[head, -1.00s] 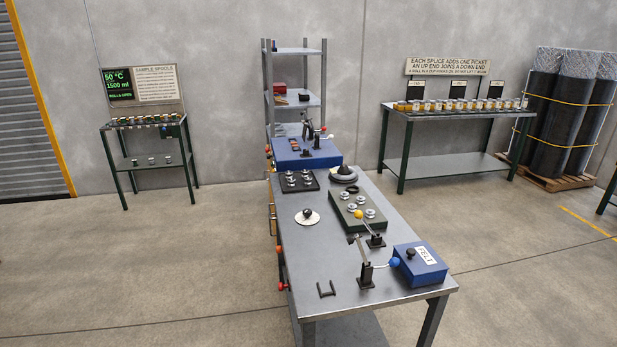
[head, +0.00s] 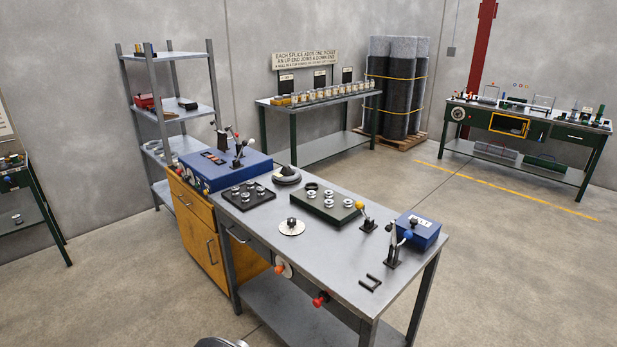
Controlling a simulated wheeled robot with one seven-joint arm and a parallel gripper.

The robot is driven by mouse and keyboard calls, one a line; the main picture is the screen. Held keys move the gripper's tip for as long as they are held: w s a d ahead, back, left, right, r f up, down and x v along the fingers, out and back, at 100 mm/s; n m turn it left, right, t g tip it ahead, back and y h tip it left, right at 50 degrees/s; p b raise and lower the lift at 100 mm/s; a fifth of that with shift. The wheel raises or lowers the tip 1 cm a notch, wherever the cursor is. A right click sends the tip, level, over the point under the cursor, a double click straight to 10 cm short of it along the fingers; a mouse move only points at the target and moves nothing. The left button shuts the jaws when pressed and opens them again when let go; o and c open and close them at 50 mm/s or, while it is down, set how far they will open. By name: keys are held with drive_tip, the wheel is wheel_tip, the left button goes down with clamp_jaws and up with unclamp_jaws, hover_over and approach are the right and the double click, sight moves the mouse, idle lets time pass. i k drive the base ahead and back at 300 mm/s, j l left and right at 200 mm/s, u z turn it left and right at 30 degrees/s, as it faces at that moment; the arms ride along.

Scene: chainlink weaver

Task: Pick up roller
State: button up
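No single thing stands out clearly as the roller. Several small silver cylindrical pieces stand on a black tray (head: 247,200) on the grey metal table (head: 320,262). More silver ring-like pieces sit on a green block (head: 322,203) to its right. A pale disc with a dark knob (head: 291,226) lies in front of them. A dark ring-shaped stack (head: 286,176) is behind the tray. My gripper is not in view; only a small rounded part, probably mine, shows at the bottom edge.
A blue box (head: 212,168) with levers stands at the table's left end, above an orange cabinet (head: 195,229). A blue felt box (head: 421,232), a lever stand (head: 392,250) and a black U-shaped piece (head: 370,282) occupy the right end. Floor is open in front and right.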

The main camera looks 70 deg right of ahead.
sight(249, 184)
drive_tip(key=i+l+z, duration=0.25)
drive_tip(key=i+z, duration=0.2)
drive_tip(key=i, duration=0.6)
drive_tip(key=i+j+z, duration=0.15)
drive_tip(key=i+z, duration=0.35)
drive_tip(key=i, duration=0.55)
drive_tip(key=i+z, duration=0.5)
drive_tip(key=i+j+z, duration=0.1)
drive_tip(key=i+z, duration=0.4)
drive_tip(key=i+l, duration=0.15)
drive_tip(key=i, duration=0.15)
drive_tip(key=i+l+z, duration=0.1)
drive_tip(key=i+l, duration=0.05)
drive_tip(key=i, duration=0.1)
